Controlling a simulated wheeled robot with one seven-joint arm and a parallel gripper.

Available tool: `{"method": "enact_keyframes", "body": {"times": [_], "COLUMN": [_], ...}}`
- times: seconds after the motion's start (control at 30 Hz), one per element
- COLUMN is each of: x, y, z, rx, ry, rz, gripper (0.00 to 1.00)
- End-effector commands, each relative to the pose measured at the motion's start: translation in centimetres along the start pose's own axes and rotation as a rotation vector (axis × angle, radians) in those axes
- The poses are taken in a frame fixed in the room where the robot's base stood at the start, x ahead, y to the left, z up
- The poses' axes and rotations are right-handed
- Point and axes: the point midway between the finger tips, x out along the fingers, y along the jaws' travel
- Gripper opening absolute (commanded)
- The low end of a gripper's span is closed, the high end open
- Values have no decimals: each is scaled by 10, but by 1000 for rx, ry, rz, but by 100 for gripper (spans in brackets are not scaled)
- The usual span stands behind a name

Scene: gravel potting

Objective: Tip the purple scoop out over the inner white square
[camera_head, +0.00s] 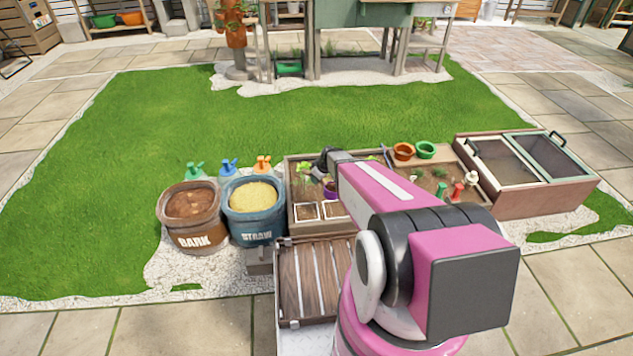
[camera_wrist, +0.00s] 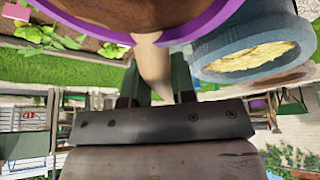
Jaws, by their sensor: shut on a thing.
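The purple scoop (camera_head: 330,187) shows only in part in the head view, over the planting bed behind my arm. In the wrist view its purple rim (camera_wrist: 90,28) curves across the top, with brown material inside it. My gripper (camera_wrist: 156,84) is shut on the scoop's pale handle (camera_wrist: 150,68). Two white squares lie side by side in the bed: a left one (camera_head: 307,211) and a right one (camera_head: 333,209) partly covered by my arm. I cannot tell how far the scoop is tilted or whether anything falls from it.
A bark pot (camera_head: 190,212) and a straw pot (camera_head: 256,208) stand left of the bed, with spray bottles (camera_head: 229,167) behind. Small pots (camera_head: 425,150) and a lidded cold frame (camera_head: 525,180) are to the right. A slatted wooden surface (camera_head: 315,280) lies in front.

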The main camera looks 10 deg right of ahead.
Motion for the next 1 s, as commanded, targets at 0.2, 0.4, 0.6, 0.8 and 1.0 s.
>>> {"method": "enact_keyframes", "body": {"times": [0.2, 0.4, 0.6, 0.8, 1.0], "x": [20, 29, 44, 53, 64], "y": [-2, -2, -2, -2, -3], "z": [6, 10, 17, 21, 26], "rx": [-47, -48, -47, -48, -47], "ry": [-12, -12, -13, -12, -13], "rz": [-34, -34, -34, -32, -33], "gripper": [3, 3, 3, 3, 3]}}
